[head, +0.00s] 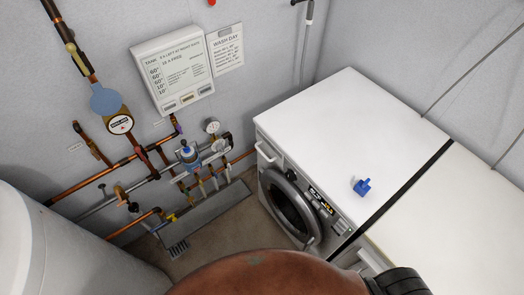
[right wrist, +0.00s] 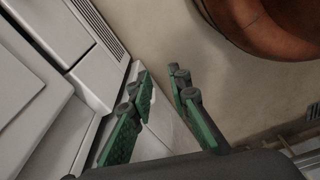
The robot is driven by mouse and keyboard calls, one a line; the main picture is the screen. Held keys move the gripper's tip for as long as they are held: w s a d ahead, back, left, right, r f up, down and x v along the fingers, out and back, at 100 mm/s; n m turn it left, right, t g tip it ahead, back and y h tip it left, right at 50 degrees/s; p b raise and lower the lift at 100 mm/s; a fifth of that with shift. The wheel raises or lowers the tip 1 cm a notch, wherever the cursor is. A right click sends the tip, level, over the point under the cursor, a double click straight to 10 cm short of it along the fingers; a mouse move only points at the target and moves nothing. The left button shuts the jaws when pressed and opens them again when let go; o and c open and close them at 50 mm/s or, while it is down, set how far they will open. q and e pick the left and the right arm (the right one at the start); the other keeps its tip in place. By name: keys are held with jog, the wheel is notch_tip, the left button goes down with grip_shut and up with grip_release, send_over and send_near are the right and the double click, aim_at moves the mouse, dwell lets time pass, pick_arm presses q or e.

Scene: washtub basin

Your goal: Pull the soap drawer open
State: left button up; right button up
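The washing machine (head: 345,130) stands at the right in the head view, with a white top and a dark round door. A pale drawer front with a handle (head: 267,153), which looks like the soap drawer, sits at the upper left of its front and appears closed. My right gripper (right wrist: 162,85) shows in the right wrist view, its green-padded fingers apart. White and grey panels (right wrist: 40,90) lie to the left of the fingers. A pale surface shows between and behind them; I cannot tell whether it is a handle. My left gripper is not in view.
A small blue object (head: 362,187) rests on the machine's top. A second white-topped unit (head: 455,220) stands beside it across a dark gap. Pipes and valves (head: 190,155) line the wall at left. A white tank (head: 50,250) stands at lower left.

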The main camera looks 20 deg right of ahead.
jog(key=w+a+r+t, duration=0.1)
jog(key=w+r, duration=0.4)
jog(key=r, duration=0.6)
jog(key=w+r+t+b, duration=0.1)
jog(key=w+r, duration=0.4)
jog(key=r, duration=0.7)
jog(key=w+a+r+t, duration=0.1)
jog(key=w+r, duration=0.4)
jog(key=r, duration=0.6)
jog(key=w+a+r+m+t+y, duration=0.15)
jog(key=w+a+t+y, duration=0.25)
jog(key=w+a, duration=0.55)
jog(key=w+a+r+m+t+y, duration=0.1)
jog(key=w+a+r+t+y, duration=0.25)
jog(key=w+a, duration=0.65)
jog(key=m+t+h, duration=0.7)
jog(key=m+t, duration=0.1)
jog(key=m, duration=0.2)
send_near(262, 152)
jog(key=w, duration=0.3)
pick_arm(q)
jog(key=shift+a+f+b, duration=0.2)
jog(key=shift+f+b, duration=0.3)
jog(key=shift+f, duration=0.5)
pick_arm(e)
jog(key=w, duration=0.4)
jog(key=w+r, duration=0.1)
jog(key=w, duration=0.2)
jog(key=shift+w, duration=0.1)
